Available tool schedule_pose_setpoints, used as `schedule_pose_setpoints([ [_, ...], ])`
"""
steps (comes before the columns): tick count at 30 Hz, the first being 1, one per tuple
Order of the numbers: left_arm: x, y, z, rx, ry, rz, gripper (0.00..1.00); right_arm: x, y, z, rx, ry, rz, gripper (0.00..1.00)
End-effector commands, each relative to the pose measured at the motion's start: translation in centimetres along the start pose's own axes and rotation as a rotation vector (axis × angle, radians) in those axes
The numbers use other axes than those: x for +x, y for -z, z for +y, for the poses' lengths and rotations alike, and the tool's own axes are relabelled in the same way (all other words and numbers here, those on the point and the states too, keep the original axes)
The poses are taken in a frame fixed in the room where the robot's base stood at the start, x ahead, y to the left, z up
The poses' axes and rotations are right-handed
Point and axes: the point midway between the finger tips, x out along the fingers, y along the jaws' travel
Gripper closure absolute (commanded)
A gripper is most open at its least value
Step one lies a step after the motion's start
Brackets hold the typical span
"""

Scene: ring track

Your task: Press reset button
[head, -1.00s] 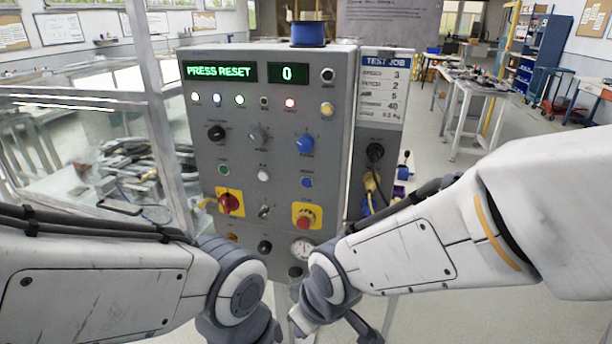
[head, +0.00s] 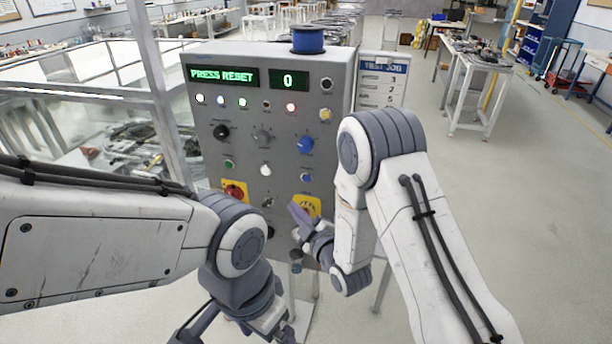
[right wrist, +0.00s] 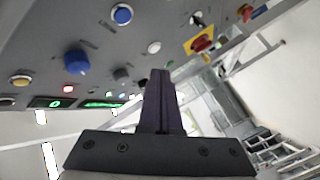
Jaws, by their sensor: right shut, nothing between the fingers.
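The grey control panel (head: 285,130) stands in front of me, its display (head: 224,76) reading PRESS RESET. The blue reset button (head: 306,178) is on the panel's lower right, below a larger blue knob (head: 305,145). In the right wrist view the blue button (right wrist: 121,14) is at the upper left, apart from my fingers. My right gripper (head: 298,212) is shut and empty, below the button in the head view and partly covering the yellow-backed stop button. Its dark fingers (right wrist: 160,75) are together in the wrist view. My left arm's wrist is at the lower middle; its fingers are unclear.
A white button (head: 265,170) and a green button (head: 229,165) lie left of the blue one. A red switch on a yellow plate (head: 234,192) is lower left. A glazed enclosure stands left; the floor (head: 500,220) at right is open.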

Motion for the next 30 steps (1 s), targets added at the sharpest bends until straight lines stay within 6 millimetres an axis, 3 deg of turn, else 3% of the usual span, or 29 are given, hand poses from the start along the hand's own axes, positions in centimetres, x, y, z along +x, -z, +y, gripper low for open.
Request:
schedule_pose_setpoints([
  [11,-0.1,0.0,0.0,0.000,0.000,0.000,0.06,0.4,-0.2,0.3,0.002,-0.001,0.000,1.00],
  [24,-1.3,0.1,0.1,-0.001,0.000,0.000,0.06,4.3,-3.1,3.3,0.001,-0.001,-0.001,1.00],
  [30,-0.3,0.0,0.0,0.000,0.000,0.000,0.06,5.7,-4.2,4.0,0.002,-0.001,0.000,1.00],
])
